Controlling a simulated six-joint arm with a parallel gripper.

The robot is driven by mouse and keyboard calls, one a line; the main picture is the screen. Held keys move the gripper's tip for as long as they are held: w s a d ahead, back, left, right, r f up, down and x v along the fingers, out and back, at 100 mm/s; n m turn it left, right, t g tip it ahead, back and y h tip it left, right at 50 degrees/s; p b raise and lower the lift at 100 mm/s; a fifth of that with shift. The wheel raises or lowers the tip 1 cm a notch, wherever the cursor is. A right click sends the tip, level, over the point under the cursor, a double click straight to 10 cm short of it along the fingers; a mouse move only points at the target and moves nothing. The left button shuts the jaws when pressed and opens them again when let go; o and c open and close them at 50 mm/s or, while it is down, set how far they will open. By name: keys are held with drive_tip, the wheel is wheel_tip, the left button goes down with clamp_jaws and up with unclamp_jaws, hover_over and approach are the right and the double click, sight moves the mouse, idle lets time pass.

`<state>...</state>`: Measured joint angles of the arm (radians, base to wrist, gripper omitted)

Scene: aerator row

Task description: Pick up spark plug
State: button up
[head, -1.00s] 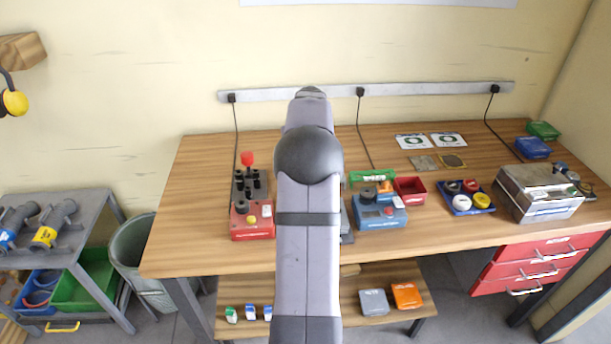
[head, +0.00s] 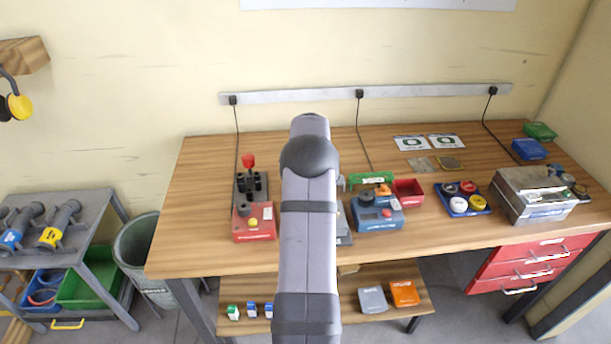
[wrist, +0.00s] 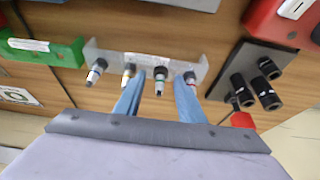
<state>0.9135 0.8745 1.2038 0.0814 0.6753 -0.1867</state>
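In the wrist view, several spark plugs stand in a row in a pale metal rack. They are a far-left plug (wrist: 97,70), a yellowish-banded plug (wrist: 128,73), a green-banded plug (wrist: 160,80) and a red-banded plug (wrist: 190,78) at the right end. The rack (wrist: 145,60) is a light strip on the bench. My gripper (wrist: 160,88) has two blue fingers spread apart, with the green-banded plug showing in the gap between them. The right finger overlaps the red-banded plug in the picture. I cannot tell any contact. In the head view my arm hides the gripper and most of the rack.
The wooden bench (head: 205,180) also bears a red unit (head: 254,222), a blue unit (head: 377,213) and a metal box (head: 530,195).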

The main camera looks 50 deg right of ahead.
drive_tip(key=shift+c, duration=0.6)
clamp_jaws()
wheel_tip(320, 180, up, 13)
drive_tip(key=shift+p, duration=0.4)
idle(0.4)
